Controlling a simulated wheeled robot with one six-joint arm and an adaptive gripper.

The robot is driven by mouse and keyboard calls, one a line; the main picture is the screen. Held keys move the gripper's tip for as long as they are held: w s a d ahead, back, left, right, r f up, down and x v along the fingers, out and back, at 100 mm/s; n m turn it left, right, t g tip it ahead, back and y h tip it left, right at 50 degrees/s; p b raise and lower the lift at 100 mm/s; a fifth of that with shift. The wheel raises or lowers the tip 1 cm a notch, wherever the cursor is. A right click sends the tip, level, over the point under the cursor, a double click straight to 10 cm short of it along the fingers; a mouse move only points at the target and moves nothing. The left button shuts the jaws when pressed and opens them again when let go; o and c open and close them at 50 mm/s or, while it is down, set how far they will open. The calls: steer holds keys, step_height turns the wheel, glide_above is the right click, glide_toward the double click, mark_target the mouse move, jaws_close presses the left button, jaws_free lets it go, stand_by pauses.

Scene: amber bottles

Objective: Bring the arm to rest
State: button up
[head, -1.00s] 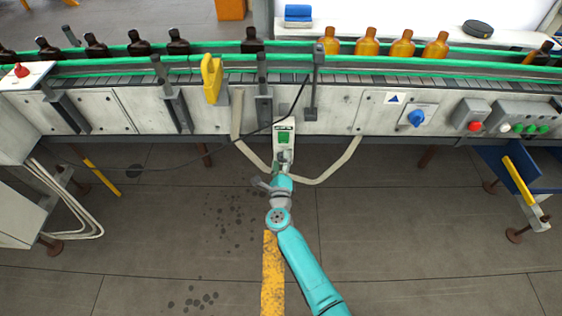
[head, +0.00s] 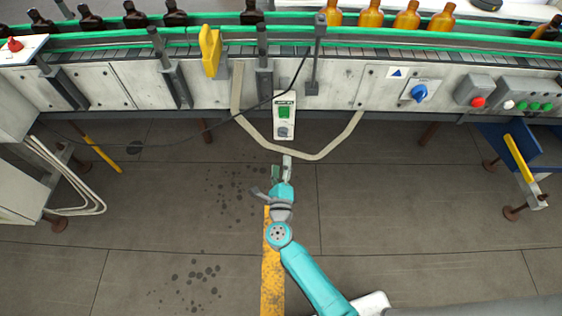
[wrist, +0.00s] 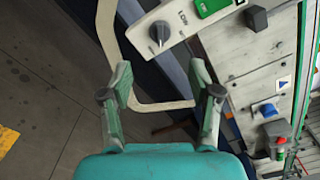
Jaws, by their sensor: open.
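My teal arm reaches up from the bottom of the head view and ends in my gripper (head: 281,171), over the floor just short of the small control box (head: 284,115). The wrist view shows my gripper (wrist: 161,78) open, with its two fingers wide apart and nothing held between them. Beyond the fingertips, that view shows the control box (wrist: 182,26) with its dark knob and green switch. A clear gap separates my gripper from the box in the head view.
A conveyor (head: 130,87) with green rails runs across the back, carrying dark and amber bottles (head: 406,16). A pale conduit loop (head: 310,156) hangs below the control box. A yellow handle (head: 210,50) stands at the rail. The floor (head: 400,215) right of my arm is mostly clear.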

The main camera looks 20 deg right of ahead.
stand_by(0.4)
steer(key=s+d+r+n+t+y, duration=0.1)
steer(key=s+d+r+n+y, duration=0.15)
steer(key=s+n, duration=0.6)
steer(key=s+d+r+n+y, duration=0.1)
steer(key=s+d+n, duration=0.25)
steer(key=s, duration=0.95)
steer(key=s+a+r+n+g+y, duration=0.1)
steer(key=s+r+n, duration=0.4)
steer(key=s+n, duration=0.3)
steer(key=s+a+r+n+g+y, duration=0.1)
steer(key=s+r+n, duration=0.5)
steer(key=s, duration=0.7)
steer(key=shift+r+n+g, duration=0.2)
steer(key=shift+n+g, duration=0.5)
steer(key=shift+n, duration=0.2)
